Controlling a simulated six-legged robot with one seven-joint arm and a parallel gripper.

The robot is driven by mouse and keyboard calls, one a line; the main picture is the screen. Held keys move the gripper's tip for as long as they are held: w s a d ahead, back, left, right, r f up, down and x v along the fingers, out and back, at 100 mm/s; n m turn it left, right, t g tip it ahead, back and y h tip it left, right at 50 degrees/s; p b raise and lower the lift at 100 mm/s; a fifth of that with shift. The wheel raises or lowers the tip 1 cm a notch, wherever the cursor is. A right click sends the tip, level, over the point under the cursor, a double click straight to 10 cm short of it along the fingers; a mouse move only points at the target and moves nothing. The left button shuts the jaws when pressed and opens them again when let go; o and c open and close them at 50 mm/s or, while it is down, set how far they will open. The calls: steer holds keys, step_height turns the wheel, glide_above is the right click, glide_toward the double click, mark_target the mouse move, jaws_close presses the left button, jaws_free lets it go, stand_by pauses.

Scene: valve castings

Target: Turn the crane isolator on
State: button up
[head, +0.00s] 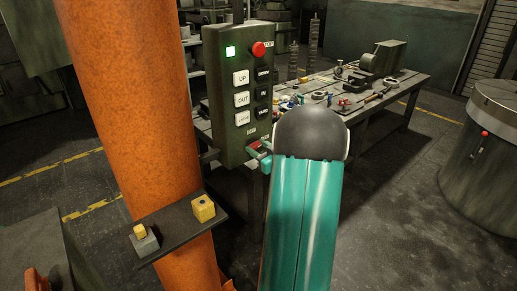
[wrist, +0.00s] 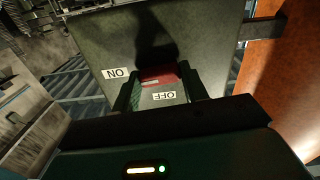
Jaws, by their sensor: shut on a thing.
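The crane isolator is a red handle (wrist: 158,74) at the lower end of a dark green control box (head: 239,95). In the wrist view my gripper (wrist: 158,92) has a dark finger on each side of the red handle and is shut on it. An ON label (wrist: 115,73) is outside the fingers, to the left. An OFF label (wrist: 164,95) is between the fingers, just below the red handle. Both labels appear upside down. In the head view my teal arm covers most of my gripper (head: 262,150); the handle's exact angle is hard to tell.
The box carries a lit green lamp (head: 230,51), a red stop button (head: 258,49) and several push buttons. It hangs beside an orange column (head: 135,110) with a small shelf (head: 180,232) holding yellow blocks. A cluttered workbench (head: 385,90) stands behind; a round drum (head: 495,140) is at right.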

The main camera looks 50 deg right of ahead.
steer(key=shift+m, duration=0.7)
steer(key=o, duration=1)
steer(key=shift+s, duration=0.1)
steer(key=v, duration=1.3)
steer(key=shift+s+a, duration=0.1)
steer(key=shift+s, duration=0.25)
steer(key=shift+s, duration=0.1)
